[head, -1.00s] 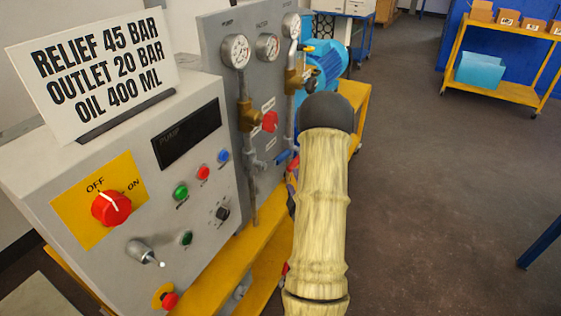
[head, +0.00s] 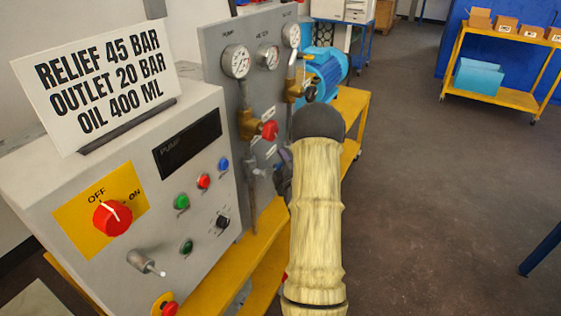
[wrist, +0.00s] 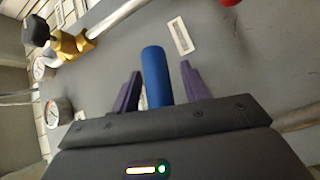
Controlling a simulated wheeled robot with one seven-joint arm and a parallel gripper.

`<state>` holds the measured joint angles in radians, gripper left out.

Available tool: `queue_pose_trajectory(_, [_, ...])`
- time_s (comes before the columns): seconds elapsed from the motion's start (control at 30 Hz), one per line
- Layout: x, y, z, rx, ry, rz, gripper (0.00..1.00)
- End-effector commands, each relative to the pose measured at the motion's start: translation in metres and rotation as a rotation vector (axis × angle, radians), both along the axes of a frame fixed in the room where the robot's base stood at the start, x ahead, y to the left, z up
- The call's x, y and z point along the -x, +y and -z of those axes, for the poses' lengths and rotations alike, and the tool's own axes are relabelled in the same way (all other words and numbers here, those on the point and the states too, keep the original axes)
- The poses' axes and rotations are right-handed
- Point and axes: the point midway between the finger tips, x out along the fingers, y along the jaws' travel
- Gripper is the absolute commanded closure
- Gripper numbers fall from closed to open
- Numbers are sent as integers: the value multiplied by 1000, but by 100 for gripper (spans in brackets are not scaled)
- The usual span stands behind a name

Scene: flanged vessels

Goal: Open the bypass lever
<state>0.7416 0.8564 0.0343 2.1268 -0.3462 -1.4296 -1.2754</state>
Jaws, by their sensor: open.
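The bypass lever shows in the wrist view as a blue handle (wrist: 155,75), pointing away from the gripper body. My gripper (wrist: 160,80) is open, with one purple finger on each side of the blue handle. There is a visible gap between the handle and each finger. In the head view my gripper (head: 284,170) is partly visible at the panel's lower part, mostly behind my own arm. The blue lever is hidden there.
The grey gauge panel (head: 222,60) carries a red knob (head: 269,130), brass valves and pipes close by. In the wrist view a brass fitting (wrist: 72,45) is at upper left. The control box (head: 60,190) stands at left. Floor at right is clear.

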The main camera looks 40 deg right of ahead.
Motion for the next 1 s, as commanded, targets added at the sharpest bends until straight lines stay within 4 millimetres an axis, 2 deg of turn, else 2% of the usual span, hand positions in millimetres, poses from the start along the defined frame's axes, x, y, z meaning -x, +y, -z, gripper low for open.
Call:
queue_pose_trajectory(0.27, [-1, -1, 0, 0, 0, 0, 57])
queue_pose_trajectory(0.4, [-1, -1, 0, 0, 0, 0, 84])
queue_pose_trajectory(0.5, [-1, 0, 0, 0, 0, 0, 100])
queue_pose_trajectory(1.0, [-6, 8, 3, -31, 12, -15, 100])
